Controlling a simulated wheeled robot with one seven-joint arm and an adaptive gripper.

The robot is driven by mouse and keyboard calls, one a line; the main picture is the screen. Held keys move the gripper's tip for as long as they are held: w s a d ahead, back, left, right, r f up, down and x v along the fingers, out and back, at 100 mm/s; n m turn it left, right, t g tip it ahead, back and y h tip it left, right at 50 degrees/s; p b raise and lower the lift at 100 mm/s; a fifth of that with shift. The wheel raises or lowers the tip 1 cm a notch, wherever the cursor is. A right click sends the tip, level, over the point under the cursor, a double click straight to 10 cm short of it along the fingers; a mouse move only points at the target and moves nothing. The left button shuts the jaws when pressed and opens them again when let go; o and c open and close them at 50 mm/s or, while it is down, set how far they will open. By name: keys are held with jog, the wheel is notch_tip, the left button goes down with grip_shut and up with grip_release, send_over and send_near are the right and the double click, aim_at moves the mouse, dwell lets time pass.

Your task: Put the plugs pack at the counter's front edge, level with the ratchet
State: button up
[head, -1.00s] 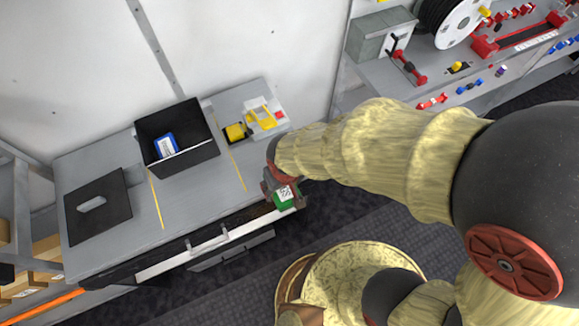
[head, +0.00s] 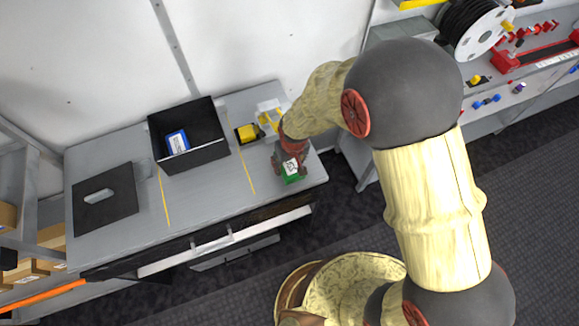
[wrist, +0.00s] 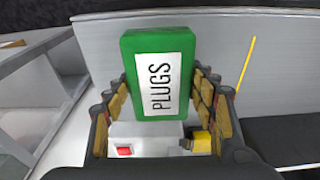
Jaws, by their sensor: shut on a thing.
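The green plugs pack (wrist: 137,82), with a white label reading PLUGS, is upright between the fingers of my gripper (wrist: 158,88) in the wrist view. My gripper (head: 289,166) is shut on it. In the head view the pack (head: 292,179) is over the counter's right end (head: 230,200), near the front edge; whether it touches the top is unclear. A yellow-and-black item (head: 247,133), possibly the ratchet, lies behind and left of the pack. It also shows in the wrist view (wrist: 202,141).
A white device with yellow parts (head: 270,118) stands behind my gripper, partly hidden. A black open bin (head: 200,153) holding a blue pack (head: 177,142) and a black plate (head: 105,205) are farther left. Yellow lines cross the counter. The front strip right of the bin looks clear.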

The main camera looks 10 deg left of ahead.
aim_at(289, 167)
jog(key=shift+f, duration=1.4)
jog(key=shift+f, duration=0.1)
jog(key=o, duration=1.3)
jog(key=shift+s, duration=0.1)
